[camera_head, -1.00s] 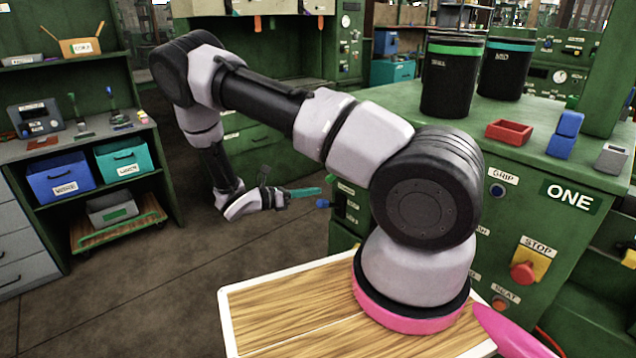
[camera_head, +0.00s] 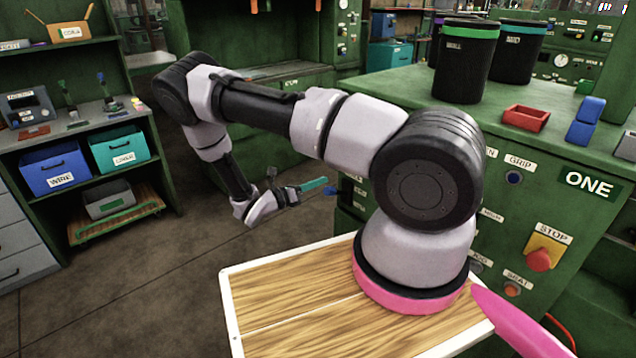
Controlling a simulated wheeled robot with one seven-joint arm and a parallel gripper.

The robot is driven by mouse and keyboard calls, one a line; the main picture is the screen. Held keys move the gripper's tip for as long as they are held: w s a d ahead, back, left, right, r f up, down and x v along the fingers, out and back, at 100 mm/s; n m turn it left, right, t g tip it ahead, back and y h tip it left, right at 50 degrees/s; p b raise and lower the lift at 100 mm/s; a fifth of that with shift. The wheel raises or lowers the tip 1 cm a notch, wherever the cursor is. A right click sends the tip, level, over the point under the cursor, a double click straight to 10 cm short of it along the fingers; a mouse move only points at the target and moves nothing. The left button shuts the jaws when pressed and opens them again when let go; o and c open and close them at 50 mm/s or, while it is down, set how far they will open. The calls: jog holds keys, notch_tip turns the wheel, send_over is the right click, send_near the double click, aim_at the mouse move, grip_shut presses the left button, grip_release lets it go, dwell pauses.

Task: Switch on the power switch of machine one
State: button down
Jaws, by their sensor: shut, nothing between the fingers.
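Machine one is the green cabinet (camera_head: 585,215) on the right, with a dark "ONE" plate (camera_head: 590,184) on its front. A blue knob (camera_head: 331,191) sticks out from its left side, beside small labelled controls partly hidden by my arm. I cannot read which of them is the power switch. My gripper (camera_head: 318,184) is shut, with teal fingers pointing right. Its tips are close to the blue knob in the picture, slightly above it. I cannot tell whether they touch.
The front of machine one carries a red STOP button (camera_head: 540,258), a GRIP control (camera_head: 514,177) and a SEAT button (camera_head: 512,289). Black bins (camera_head: 466,65) and a red tray (camera_head: 526,117) stand on top. A shelf (camera_head: 90,135) stands left, with open floor between.

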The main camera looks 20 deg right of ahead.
jog(key=d, duration=0.3)
jog(key=w+d, duration=0.1)
jog(key=d, duration=0.2)
jog(key=shift+w+d+r, duration=0.15)
jog(key=shift+d, duration=0.25)
jog(key=shift+r, duration=0.1)
